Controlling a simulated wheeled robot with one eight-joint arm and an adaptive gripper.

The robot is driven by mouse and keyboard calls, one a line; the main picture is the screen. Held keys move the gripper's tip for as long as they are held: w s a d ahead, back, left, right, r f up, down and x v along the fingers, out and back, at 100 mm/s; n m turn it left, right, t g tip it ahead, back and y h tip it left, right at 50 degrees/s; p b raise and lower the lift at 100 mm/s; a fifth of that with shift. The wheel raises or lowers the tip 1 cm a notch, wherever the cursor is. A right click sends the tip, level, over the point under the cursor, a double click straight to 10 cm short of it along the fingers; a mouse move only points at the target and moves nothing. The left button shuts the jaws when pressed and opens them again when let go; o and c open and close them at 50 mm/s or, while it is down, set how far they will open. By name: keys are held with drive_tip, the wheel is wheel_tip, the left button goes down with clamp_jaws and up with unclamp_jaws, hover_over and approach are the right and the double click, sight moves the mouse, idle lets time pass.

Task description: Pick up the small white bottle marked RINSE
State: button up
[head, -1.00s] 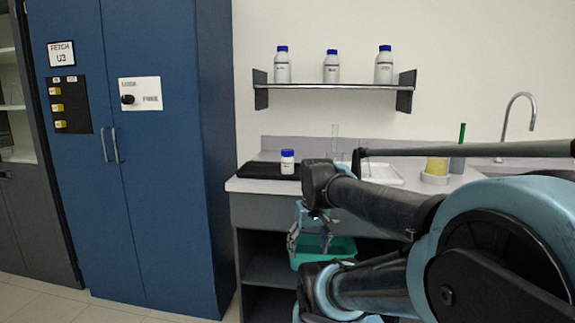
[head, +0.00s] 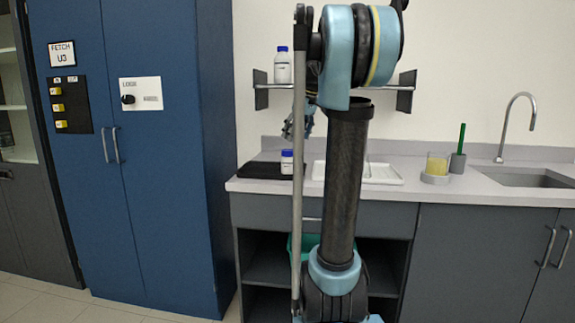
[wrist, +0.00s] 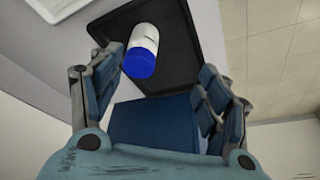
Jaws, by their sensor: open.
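A small white bottle with a blue cap (head: 287,162) stands on a black tray (head: 265,171) at the left end of the counter. In the wrist view the bottle (wrist: 146,38) is seen cap-on, on the black tray (wrist: 176,40). Its label is too small to read. My gripper (head: 298,122) is above the bottle in the head view, partly hidden by my arm. In the wrist view my gripper (wrist: 160,72) is open and empty. The bottle shows between the fingers, nearer the left one, and appears apart from them.
A shelf (head: 405,88) is on the wall above; one white bottle (head: 282,66) shows on it, the rest is hidden by my arm. A white tray (head: 385,174), a yellow beaker (head: 437,165) and a sink (head: 535,178) lie to the right. A blue cabinet (head: 165,200) stands left.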

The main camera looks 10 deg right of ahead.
sight(285, 162)
drive_tip(key=w+r, duration=0.1)
drive_tip(key=w, duration=0.3)
drive_tip(key=shift+n, duration=0.3)
drive_tip(key=x, duration=1.6)
drive_tip(key=shift+w+d+f, duration=0.15)
drive_tip(key=shift+w, duration=0.1)
drive_tip(key=shift+c, duration=0.2)
drive_tip(key=c, duration=1.2)
